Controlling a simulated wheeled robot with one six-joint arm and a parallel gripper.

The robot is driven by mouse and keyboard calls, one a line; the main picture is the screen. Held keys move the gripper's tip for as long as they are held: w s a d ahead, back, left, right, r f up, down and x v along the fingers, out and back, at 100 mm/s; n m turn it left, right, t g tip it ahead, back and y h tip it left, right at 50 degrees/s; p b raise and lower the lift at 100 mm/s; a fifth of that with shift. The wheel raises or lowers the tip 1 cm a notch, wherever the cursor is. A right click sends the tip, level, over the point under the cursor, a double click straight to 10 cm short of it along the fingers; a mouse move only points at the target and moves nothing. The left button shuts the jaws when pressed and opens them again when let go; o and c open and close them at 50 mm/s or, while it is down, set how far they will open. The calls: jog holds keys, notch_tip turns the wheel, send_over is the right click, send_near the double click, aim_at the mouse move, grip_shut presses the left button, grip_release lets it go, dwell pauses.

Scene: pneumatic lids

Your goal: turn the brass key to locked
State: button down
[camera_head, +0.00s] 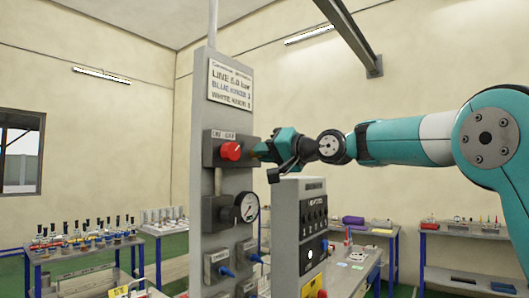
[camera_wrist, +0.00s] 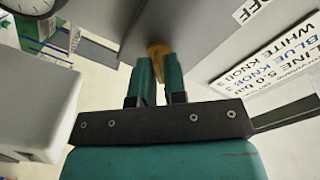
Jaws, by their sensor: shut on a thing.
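The brass key (camera_wrist: 158,49) shows in the wrist view as a small golden round part at a grey panel face. My gripper (camera_wrist: 159,72) has its two teal fingers close together on it, shut on the key. The fingers partly cover the key, so I cannot tell its turn angle. In the head view my gripper (camera_head: 260,152) reaches the panel (camera_head: 237,75) from the right, close beside the red knob (camera_head: 231,151). The key cannot be made out clearly there.
The panel carries a sign (camera_head: 231,82), a pressure gauge (camera_head: 247,207) and blue knobs (camera_head: 226,271) below. A grey control box (camera_head: 299,235) stands just under my wrist. Benches with bottles (camera_head: 75,240) and a purple roll (camera_head: 353,220) are behind. An OFF label (camera_wrist: 255,9) is near the key.

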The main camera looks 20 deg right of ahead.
jog(key=c, duration=1.3)
grip_release()
jog(key=shift+d, duration=0.1)
jog(key=b+v, duration=0.7)
jog(key=v, duration=1)
jog(key=shift+s, duration=0.15)
jog(key=s+a+f+n+g+h, duration=0.1)
jog(key=s+a+f+g, duration=0.15)
jog(key=a+f, duration=0.4)
jog(key=s+a+f+n+g+h, duration=0.1)
jog(key=s+a+f+n+g, duration=0.15)
jog(key=f, duration=0.65)
jog(key=s+a+f+g, duration=0.25)
jog(key=a+f, duration=0.25)
jog(key=f, duration=0.3)
jog(key=s+f+n+g+h, duration=0.1)
jog(key=s+f+g, duration=0.1)
jog(key=s+f, duration=0.3)
jog(key=s+f+n+g+h, duration=0.2)
jog(key=s+f, duration=0.4)
jog(key=s+a+f+n+g+h+b, duration=0.1)
jog(key=s+f+n+g, duration=0.1)
jog(key=s+f, duration=0.4)
jog(key=shift+s+n+g, duration=0.25)
jog(key=shift+s+g, duration=0.1)
jog(key=shift+g, duration=0.2)
